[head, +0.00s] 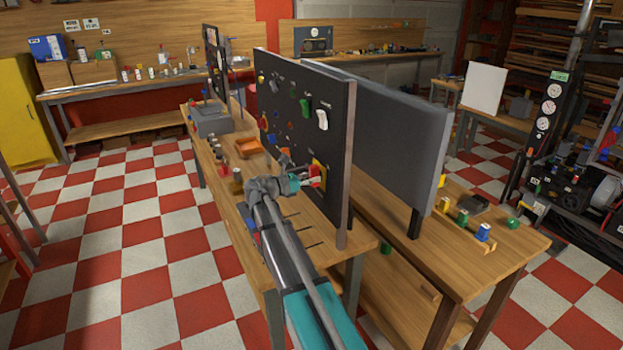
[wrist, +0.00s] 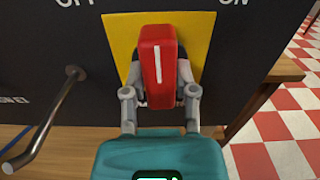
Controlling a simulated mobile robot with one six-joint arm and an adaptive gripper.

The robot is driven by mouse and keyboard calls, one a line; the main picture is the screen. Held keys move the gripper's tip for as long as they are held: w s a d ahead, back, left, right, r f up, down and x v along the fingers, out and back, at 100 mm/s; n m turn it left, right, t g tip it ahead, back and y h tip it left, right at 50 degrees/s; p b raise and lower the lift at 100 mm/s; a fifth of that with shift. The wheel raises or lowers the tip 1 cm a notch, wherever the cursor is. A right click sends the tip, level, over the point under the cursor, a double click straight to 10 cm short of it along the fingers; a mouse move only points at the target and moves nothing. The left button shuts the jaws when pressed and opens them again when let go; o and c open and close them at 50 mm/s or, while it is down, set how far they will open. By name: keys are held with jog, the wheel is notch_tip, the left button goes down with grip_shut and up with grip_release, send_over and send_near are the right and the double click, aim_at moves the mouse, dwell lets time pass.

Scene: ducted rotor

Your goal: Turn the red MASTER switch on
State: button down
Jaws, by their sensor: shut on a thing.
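The red MASTER switch (wrist: 158,62) is a red knob with a white line on a yellow plate (wrist: 120,34) on the dark panel (wrist: 60,50). Its white line points nearly straight up in the wrist view, between partly cut-off OFF lettering at upper left and ON lettering at upper right. My gripper (wrist: 160,84) has one finger on each side of the knob and is shut on it. In the head view the red switch (head: 316,176) is low on the panel's near side, with my gripper (head: 300,181) at it, partly covering it.
A grey bent handle (wrist: 45,122) sticks out from the panel left of the switch. Below is the wooden bench (head: 290,232). The panel holds several other controls, including a white rocker switch (head: 322,119). A grey board (head: 395,125) stands behind the panel.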

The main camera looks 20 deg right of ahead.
jog(key=m, duration=0.4)
jog(key=shift+w+m, duration=0.1)
jog(key=shift+m, duration=0.3)
jog(key=m, duration=0.4)
jog(key=shift+m, duration=0.3)
jog(key=shift+c, duration=2)
grip_release()
jog(key=a, duration=1.2)
jog(key=shift+s, duration=0.25)
